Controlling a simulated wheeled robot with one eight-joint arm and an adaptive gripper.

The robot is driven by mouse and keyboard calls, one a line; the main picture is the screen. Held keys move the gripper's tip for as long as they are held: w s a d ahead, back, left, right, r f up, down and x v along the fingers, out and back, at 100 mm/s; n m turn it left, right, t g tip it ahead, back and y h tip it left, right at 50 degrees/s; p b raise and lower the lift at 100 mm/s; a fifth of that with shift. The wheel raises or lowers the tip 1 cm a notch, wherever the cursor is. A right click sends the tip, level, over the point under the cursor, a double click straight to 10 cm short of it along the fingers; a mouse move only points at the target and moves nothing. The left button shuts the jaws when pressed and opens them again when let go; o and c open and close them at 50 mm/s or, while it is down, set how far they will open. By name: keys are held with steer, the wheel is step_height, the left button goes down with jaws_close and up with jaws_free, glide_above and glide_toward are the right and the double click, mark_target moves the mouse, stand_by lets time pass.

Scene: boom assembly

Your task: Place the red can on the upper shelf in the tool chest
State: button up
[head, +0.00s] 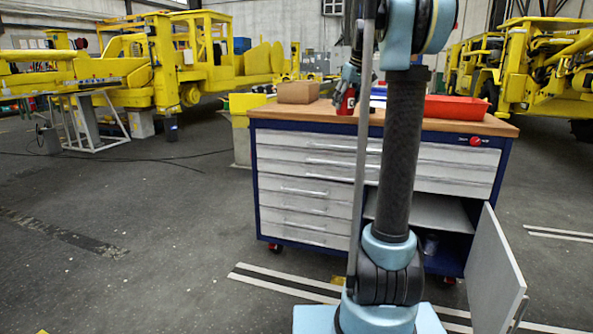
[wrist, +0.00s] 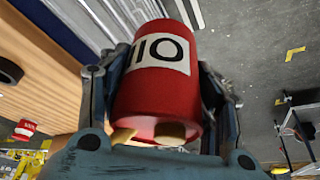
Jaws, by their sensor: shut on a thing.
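The red can (wrist: 160,85) with a white label fills the middle of the wrist view, between the two fingers of my gripper (wrist: 160,95), which is shut on it. In the head view the can (head: 345,103) hangs from my gripper (head: 347,86) over or behind the wooden top of the tool chest; its exact height is unclear. The tool chest (head: 310,157) has a blue frame and pale drawers. Its lower right compartment is open, and the upper shelf (head: 440,212) shows inside, partly hidden by my arm.
The chest door (head: 493,275) stands open at the right. A cardboard box (head: 298,92) and a red tray (head: 457,108) sit on the chest top. A small greyish thing (head: 431,243) is below the shelf. Open floor (head: 150,240) lies to the left.

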steer(key=w+f+m+h, duration=0.1)
steer(key=w+f+m, duration=0.1)
steer(key=f, duration=1.5)
steer(key=w+f+m+h, duration=0.1)
steer(key=w+f+m, duration=0.15)
steer(key=f, duration=1.45)
steer(key=s+f+m, duration=0.1)
steer(key=s+f, duration=0.4)
steer(key=f, duration=0.4)
steer(key=s+f+m, duration=0.1)
steer(key=s+f, duration=0.4)
steer(key=f, duration=0.3)
steer(key=shift+s+f+t, duration=0.3)
steer(key=shift+f, duration=0.1)
steer(key=shift+s, duration=0.1)
